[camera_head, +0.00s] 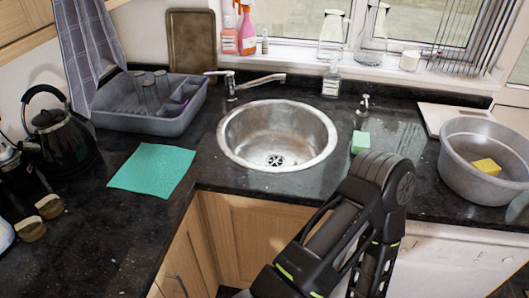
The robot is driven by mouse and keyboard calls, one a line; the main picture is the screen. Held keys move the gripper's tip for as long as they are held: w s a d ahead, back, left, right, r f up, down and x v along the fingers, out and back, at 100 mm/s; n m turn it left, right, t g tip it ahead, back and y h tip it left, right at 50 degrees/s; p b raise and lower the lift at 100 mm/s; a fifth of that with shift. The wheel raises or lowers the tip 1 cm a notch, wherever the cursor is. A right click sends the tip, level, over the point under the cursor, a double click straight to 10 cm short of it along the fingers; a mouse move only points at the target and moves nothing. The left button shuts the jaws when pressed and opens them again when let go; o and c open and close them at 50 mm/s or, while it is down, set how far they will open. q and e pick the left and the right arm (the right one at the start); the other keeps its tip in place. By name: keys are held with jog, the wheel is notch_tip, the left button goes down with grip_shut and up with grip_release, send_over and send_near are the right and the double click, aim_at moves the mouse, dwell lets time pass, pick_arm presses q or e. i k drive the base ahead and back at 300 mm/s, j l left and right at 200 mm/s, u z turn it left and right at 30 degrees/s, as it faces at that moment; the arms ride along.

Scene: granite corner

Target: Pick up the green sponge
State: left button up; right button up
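The green sponge (360,142) is a small light-green block on the dark granite counter, just right of the round steel sink (277,136). A dark bent part of my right arm rises from the bottom and shows just below the sponge in the picture; its lower edge may be slightly covered. Neither gripper's fingers show in this view, so I cannot see what either holds.
A grey tub (456,178) with a yellow sponge (486,167) stands at right. A soap dispenser (362,105) stands behind the green sponge. A teal cloth (152,169), grey dish rack (146,118) and black kettle (58,137) are left. Bottles and glassware line the back.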

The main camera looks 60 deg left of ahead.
aim_at(360, 141)
jog(key=u, duration=2)
jog(key=i+l+u, duration=0.25)
jog(key=i+l, duration=0.1)
jog(key=i, duration=0.1)
